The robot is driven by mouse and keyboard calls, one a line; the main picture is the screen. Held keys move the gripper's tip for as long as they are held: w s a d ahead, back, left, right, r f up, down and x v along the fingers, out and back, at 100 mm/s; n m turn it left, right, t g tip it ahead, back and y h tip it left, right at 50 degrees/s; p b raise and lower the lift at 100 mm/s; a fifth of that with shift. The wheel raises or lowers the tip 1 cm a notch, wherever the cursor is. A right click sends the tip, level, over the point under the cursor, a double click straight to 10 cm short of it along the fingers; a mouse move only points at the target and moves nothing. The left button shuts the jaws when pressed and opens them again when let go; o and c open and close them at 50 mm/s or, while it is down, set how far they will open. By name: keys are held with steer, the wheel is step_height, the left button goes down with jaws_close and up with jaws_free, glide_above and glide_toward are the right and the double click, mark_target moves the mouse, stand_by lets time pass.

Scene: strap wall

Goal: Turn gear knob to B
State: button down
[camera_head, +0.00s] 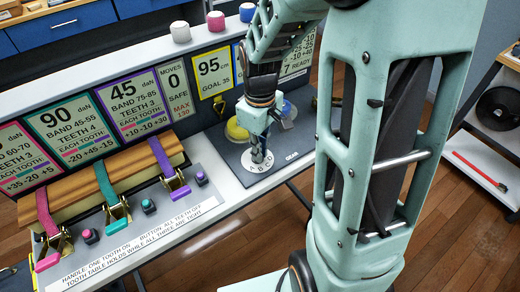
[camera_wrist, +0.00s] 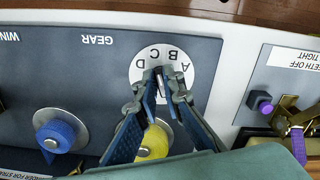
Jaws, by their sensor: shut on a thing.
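The gear dial is a white disc (camera_wrist: 139,76) with black letters A to D, upside down in the wrist view, on a dark grey panel marked GEAR. In the head view the dial (camera_head: 247,164) lies at the panel's front. My gripper (camera_wrist: 160,74) points down over the dial and is shut on the gear knob at its middle. In the head view my gripper (camera_head: 258,152) also reaches the dial. The knob is mostly hidden between the fingertips, and I cannot tell which letter it points to.
A yellow round spool (camera_wrist: 153,142) and a blue spool (camera_wrist: 58,134) stand on the same panel close to the dial. Beside it is the strap bench with pink, teal and purple straps (camera_head: 162,157), buckles and buttons. Signs (camera_head: 213,74) line the back.

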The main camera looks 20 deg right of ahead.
steer(key=shift+m, duration=0.4)
steer(key=m, duration=0.3)
steer(key=shift+s+a, duration=0.1)
steer(key=shift+a, duration=0.05)
steer(key=shift+a+m, duration=0.1)
steer(key=shift+m, duration=1.9)
steer(key=c, duration=2.1)
jaws_free()
steer(key=shift+r, duration=0.15)
step_height(320, 180, up, 12)
steer(key=shift+f, duration=0.1)
